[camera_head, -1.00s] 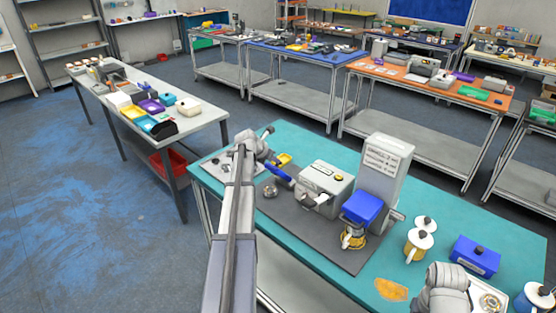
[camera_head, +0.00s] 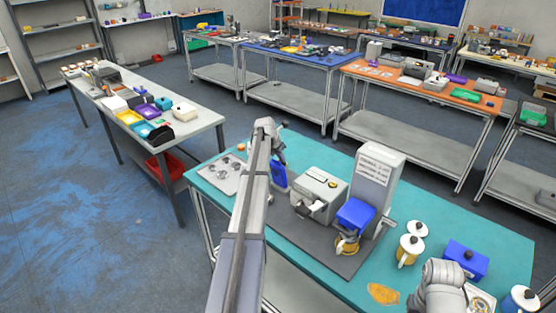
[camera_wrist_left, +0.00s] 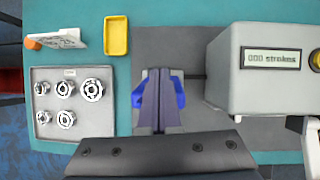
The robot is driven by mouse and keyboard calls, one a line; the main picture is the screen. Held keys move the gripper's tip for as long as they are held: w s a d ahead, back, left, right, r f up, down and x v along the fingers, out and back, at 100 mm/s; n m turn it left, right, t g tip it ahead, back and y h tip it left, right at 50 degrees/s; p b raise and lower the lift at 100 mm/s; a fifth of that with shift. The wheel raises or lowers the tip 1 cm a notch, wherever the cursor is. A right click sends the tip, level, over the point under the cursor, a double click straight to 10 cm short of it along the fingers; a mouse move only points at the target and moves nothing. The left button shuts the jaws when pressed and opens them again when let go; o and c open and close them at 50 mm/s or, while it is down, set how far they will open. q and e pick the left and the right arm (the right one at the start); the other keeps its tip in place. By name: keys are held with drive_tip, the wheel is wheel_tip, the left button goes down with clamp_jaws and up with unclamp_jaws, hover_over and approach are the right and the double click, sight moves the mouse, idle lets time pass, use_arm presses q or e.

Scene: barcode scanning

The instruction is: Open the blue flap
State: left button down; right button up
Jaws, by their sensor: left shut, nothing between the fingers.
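The blue flap (camera_head: 355,213) is on the front of a tall grey machine (camera_head: 376,180) with a printed panel. It slopes over a round yellow base (camera_head: 347,244) on the dark mat, in the head view. My left gripper (camera_head: 279,180) is to the left of the flap, beyond the grey counter box, and apart from both. In the left wrist view my left gripper (camera_wrist_left: 160,82) is shut and empty, with blue showing on both sides of its fingers. The flap is not in the wrist view. My right forearm shows at the lower right; its gripper is not visible.
A grey counter box (camera_head: 320,191) stands between my left gripper and the flap. A grey plate with metal rings (camera_wrist_left: 45,75) and a yellow tray (camera_wrist_left: 116,36) lie left of the gripper. White-lidded pots (camera_head: 410,247) and a blue box (camera_head: 466,259) stand to the right.

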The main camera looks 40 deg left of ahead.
use_arm(q)
drive_tip(key=shift+w, duration=0.35)
drive_tip(key=shift+r, duration=0.15)
idle(0.3)
